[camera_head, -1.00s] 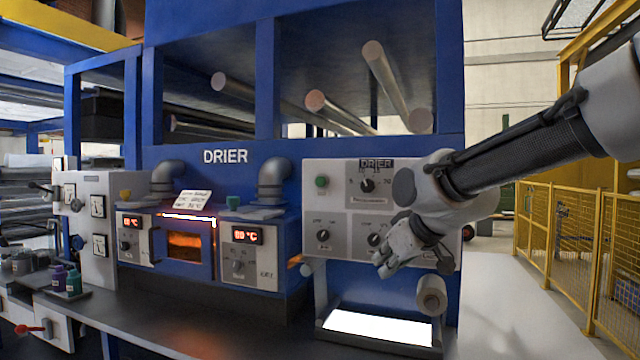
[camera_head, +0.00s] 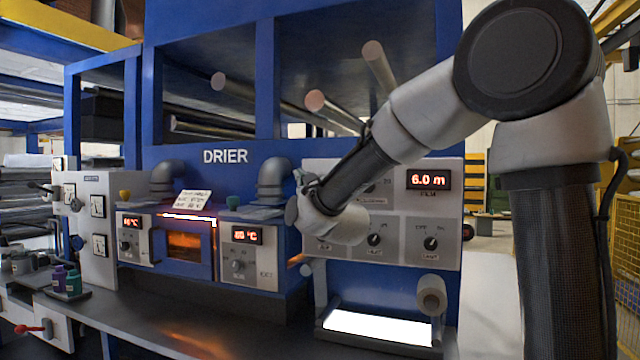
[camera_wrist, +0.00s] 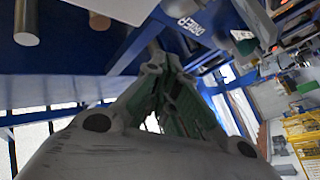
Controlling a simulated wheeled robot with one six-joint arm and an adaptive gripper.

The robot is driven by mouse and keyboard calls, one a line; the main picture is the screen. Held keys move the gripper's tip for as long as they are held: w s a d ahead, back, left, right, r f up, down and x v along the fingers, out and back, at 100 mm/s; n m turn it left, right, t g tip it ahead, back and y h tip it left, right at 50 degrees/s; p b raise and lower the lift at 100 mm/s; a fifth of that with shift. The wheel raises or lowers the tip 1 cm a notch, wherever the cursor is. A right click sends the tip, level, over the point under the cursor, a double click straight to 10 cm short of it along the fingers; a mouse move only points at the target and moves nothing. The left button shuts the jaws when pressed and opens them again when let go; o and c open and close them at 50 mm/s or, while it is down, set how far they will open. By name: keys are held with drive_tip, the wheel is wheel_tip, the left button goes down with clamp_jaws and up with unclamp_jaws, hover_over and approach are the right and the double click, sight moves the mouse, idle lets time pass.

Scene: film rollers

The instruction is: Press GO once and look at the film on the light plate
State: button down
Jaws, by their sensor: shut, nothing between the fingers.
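My gripper (camera_head: 301,180) is shut and empty, at the upper left corner of the white control panel (camera_head: 450,240). It covers the spot where a green button showed earlier, and I cannot tell whether it touches that button. No GO lettering is legible. In the wrist view my gripper (camera_wrist: 156,55) has its fingers together at the tips, with the blue drier beyond. The light plate (camera_head: 378,327) glows plain white below the panel. A pale roll (camera_head: 431,293) hangs above its right end. No film strip is distinct on the plate.
The film display (camera_head: 428,180) reads 6.0 m. Knobs (camera_head: 374,240) sit below it. The drier's lit oven window (camera_head: 185,246) and a temperature panel (camera_head: 250,255) stand to the left. Metal rollers (camera_head: 333,112) lie above. Bottles (camera_head: 66,280) stand at far left.

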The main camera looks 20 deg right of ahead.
drive_tip(key=shift+w+d, duration=0.1)
drive_tip(key=w+d, duration=0.5)
drive_tip(key=w, duration=0.2)
drive_tip(key=shift+d, duration=0.1)
idle(1.5)
drive_tip(key=shift+w+d, duration=0.2)
drive_tip(key=shift+w, duration=0.1)
drive_tip(key=shift+w+d, duration=0.25)
drive_tip(key=shift+w, duration=0.1)
idle(0.8)
drive_tip(key=shift+a, duration=0.1)
drive_tip(key=shift+s+a, duration=0.4)
drive_tip(key=shift+s, duration=0.3)
drive_tip(key=shift+s+a, duration=0.1)
drive_tip(key=shift+s+a, duration=0.7)
drive_tip(key=shift+s, duration=0.3)
drive_tip(key=shift+s+a, duration=0.7)
drive_tip(key=shift+s, duration=0.25)
